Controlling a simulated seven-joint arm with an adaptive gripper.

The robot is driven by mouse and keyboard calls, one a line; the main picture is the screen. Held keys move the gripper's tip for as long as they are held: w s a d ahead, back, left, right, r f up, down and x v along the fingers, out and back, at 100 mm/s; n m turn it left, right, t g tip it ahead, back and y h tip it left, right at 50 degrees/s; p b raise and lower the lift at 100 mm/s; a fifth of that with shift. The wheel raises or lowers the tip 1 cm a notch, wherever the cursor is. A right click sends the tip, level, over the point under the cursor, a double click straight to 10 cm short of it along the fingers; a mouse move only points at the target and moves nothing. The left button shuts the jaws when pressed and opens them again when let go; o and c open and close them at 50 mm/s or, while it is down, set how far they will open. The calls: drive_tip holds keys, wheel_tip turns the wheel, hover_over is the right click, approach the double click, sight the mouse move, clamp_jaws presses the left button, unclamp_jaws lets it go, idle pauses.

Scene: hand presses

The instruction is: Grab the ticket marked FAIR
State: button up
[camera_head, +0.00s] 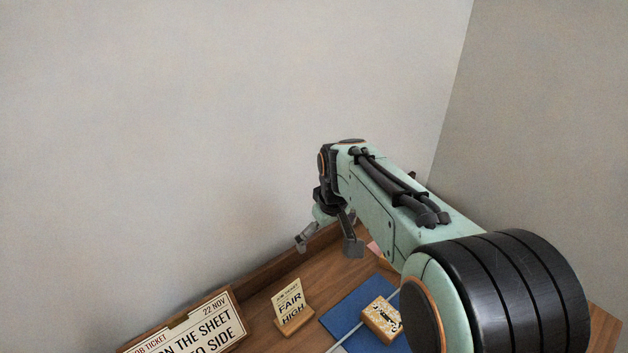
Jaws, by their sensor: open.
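The ticket marked FAIR (290,301) is a cream card that stands upright, leaning slightly, in a small wooden holder (295,325) on the wooden table. Its visible print includes FAIR and HIGH. My gripper (329,247) is open and empty. In the picture it hangs above and a little to the right of the ticket, with its fingers apart and clear of the card. How far it is from the ticket in depth I cannot tell.
A framed job ticket sign (190,327) stands left of the holder. A blue mat (345,316) lies to the right, with a wooden block bearing a dark pattern (382,318) on it. A raised wooden edge (262,275) runs along the table's back, near the wall. My arm hides the right side.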

drive_tip(key=shift+n+g, duration=0.6)
drive_tip(key=shift+g, duration=0.1)
drive_tip(key=a+f, duration=0.1)
drive_tip(key=f, duration=0.1)
drive_tip(key=a+f, duration=0.2)
drive_tip(key=f, duration=0.1)
drive_tip(key=a+f, duration=0.2)
drive_tip(key=f, duration=0.1)
drive_tip(key=shift+w+a+f, duration=0.15)
drive_tip(key=shift+w+f, duration=0.05)
drive_tip(key=shift+w, duration=0.05)
drive_tip(key=g, duration=0.1)
hover_over(289, 298)
drive_tip(key=shift+n+h, duration=0.4)
wheel_tip(289, 298, down, 6)
drive_tip(key=shift+r, duration=0.25)
wheel_tip(289, 298, down, 6)
drive_tip(key=shift+f, duration=0.1)
drive_tip(key=c, duration=0.9)
